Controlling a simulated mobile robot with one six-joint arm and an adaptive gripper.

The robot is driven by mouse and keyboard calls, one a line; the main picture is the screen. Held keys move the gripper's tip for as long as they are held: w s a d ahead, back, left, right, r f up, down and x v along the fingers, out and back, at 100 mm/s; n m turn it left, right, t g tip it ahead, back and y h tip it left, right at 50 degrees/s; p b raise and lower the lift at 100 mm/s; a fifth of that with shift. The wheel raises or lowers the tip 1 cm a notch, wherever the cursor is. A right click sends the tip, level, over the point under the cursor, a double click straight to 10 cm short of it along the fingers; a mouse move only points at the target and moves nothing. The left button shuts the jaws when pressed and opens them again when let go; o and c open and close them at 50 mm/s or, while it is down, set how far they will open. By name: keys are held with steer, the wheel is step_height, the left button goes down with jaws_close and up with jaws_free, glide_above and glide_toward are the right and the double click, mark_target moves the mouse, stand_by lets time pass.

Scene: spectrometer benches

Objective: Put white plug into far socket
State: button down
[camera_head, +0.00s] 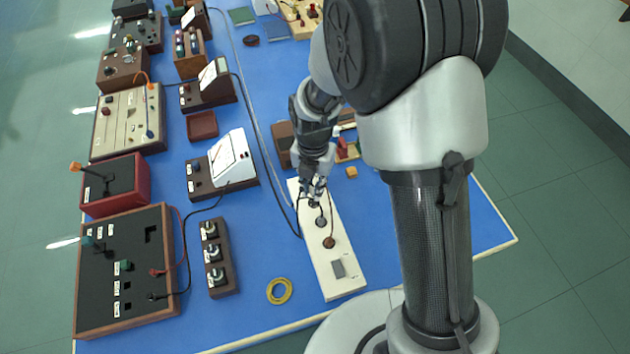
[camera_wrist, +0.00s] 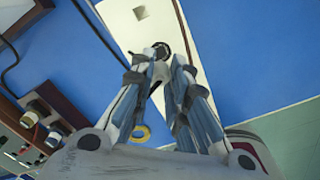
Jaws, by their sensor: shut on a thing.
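A long white socket strip (camera_head: 335,285) lies on the blue table, also in the wrist view (camera_wrist: 120,20). My gripper (camera_head: 315,190) points down over its far part. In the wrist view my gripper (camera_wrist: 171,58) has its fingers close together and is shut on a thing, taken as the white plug. The plug is hidden by the fingers in both views. A dark round fitting (camera_wrist: 162,50) shows on the strip by the fingertips. Whether the plug touches a socket cannot be told. A grey plug (camera_head: 321,221) and a brown plug (camera_head: 328,242) sit nearer on the strip.
A yellow ring (camera_head: 280,291) lies left of the strip. A three-knob box (camera_head: 219,257) and a white-faced meter (camera_head: 222,165) stand further left. Cords run along the strip's left side. A small orange block (camera_head: 351,172) lies to the right. The table's right front is clear.

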steer(key=shift+f+b, duration=1.85)
steer(key=shift+f, duration=0.85)
steer(key=c, duration=1.5)
jaws_free()
steer(key=shift+o, duration=0.2)
step_height(320, 180, up, 12)
steer(key=shift+r, duration=0.1)
